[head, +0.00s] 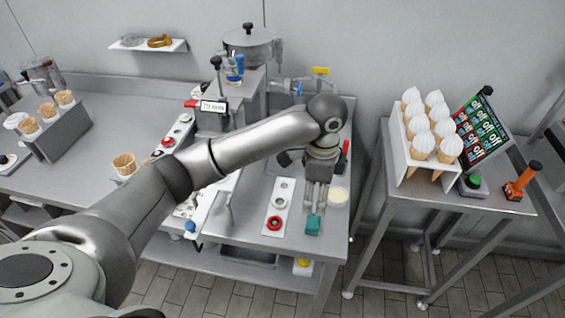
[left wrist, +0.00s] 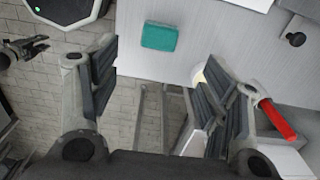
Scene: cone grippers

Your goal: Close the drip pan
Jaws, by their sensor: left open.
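My left gripper (head: 316,207) reaches over the front right of the steel counter (head: 336,220), fingers apart and empty. In the left wrist view, its open fingers (left wrist: 150,90) frame tiled floor and thin metal bars. A teal block (head: 313,226) lies on the counter just beyond the fingertips; it also shows in the left wrist view (left wrist: 172,37). I cannot clearly identify the drip pan. A dark tray-like shape (head: 247,257) sits below the counter's front edge and may be it; how far out it stands is unclear. A dark gripper, probably my right one (left wrist: 22,50), shows small at the left wrist view's edge.
A white panel with a red ring (head: 275,223) and a pale round dish (head: 338,196) flank the gripper. The machine (head: 246,90) stands behind my arm. A side table (head: 396,192) with a cone holder (head: 405,165) stands to the right, across a narrow floor gap.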

